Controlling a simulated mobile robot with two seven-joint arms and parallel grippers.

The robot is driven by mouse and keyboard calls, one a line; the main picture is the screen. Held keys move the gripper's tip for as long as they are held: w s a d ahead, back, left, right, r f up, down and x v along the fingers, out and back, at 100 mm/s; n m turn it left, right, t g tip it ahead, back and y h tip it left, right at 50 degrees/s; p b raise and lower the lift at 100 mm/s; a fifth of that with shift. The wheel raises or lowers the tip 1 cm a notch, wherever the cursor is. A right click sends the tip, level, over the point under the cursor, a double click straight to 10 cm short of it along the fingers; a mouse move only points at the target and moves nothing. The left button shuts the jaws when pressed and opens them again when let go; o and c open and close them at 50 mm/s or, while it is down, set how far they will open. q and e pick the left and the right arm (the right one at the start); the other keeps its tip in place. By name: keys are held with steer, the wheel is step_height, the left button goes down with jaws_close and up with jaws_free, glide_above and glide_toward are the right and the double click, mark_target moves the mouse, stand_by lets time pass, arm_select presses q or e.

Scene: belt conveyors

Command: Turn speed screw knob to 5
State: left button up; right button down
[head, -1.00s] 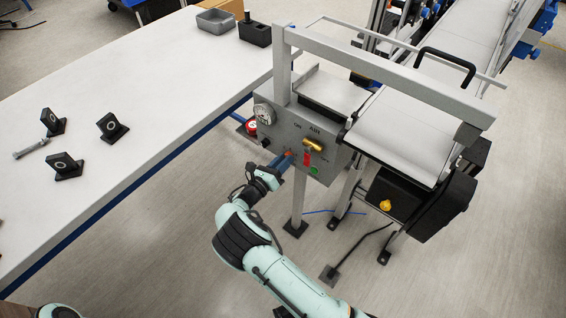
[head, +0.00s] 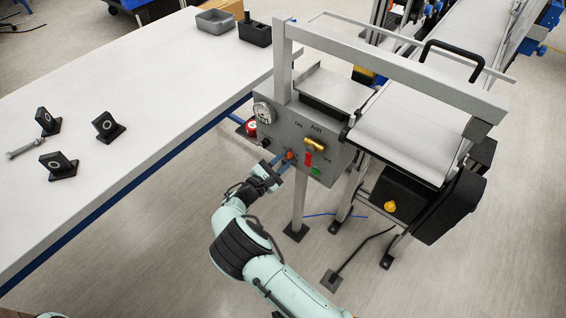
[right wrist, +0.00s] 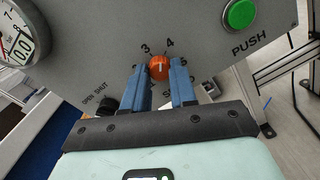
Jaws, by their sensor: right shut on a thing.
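The orange speed knob (head: 290,154) sits on the grey control panel (head: 277,115) of the conveyor. In the right wrist view the knob (right wrist: 159,68) has a dial with the numbers 3, 4 and 5 around its upper and right side. A pale line on it points up, roughly between 3 and 4. My right gripper (head: 284,160) is shut on the knob, with its blue fingers (right wrist: 161,86) on either side of it. The fingers hide part of the dial's lower marks. My left gripper is not in view.
A red lever (head: 308,158), a brass fitting (head: 314,144) and a green push button (right wrist: 240,14) are near the knob. A pressure gauge (head: 263,112) is at the panel's left. A white table (head: 150,110) stands at the left.

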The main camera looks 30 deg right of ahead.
steer(key=m+b, duration=0.1)
steer(key=m, duration=0.3)
steer(key=shift+m, duration=0.3)
steer(key=m+b, duration=0.1)
steer(key=m, duration=0.3)
steer(key=shift+m, duration=0.3)
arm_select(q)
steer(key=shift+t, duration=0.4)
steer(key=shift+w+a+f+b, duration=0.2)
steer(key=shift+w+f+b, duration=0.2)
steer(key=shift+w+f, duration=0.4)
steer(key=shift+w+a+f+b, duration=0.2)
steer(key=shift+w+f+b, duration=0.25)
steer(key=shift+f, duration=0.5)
arm_select(e)
steer(key=shift+r+m+y, duration=0.1)
steer(key=shift+m+y, duration=0.3)
steer(key=shift+m, duration=1.4)
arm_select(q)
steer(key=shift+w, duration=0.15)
arm_select(e)
steer(key=c, duration=0.9)
jaws_free()
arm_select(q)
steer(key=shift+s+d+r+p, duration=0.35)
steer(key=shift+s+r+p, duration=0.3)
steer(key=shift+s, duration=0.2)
arm_select(e)
steer(key=v, duration=1.3)
steer(key=shift+a, duration=0.2)
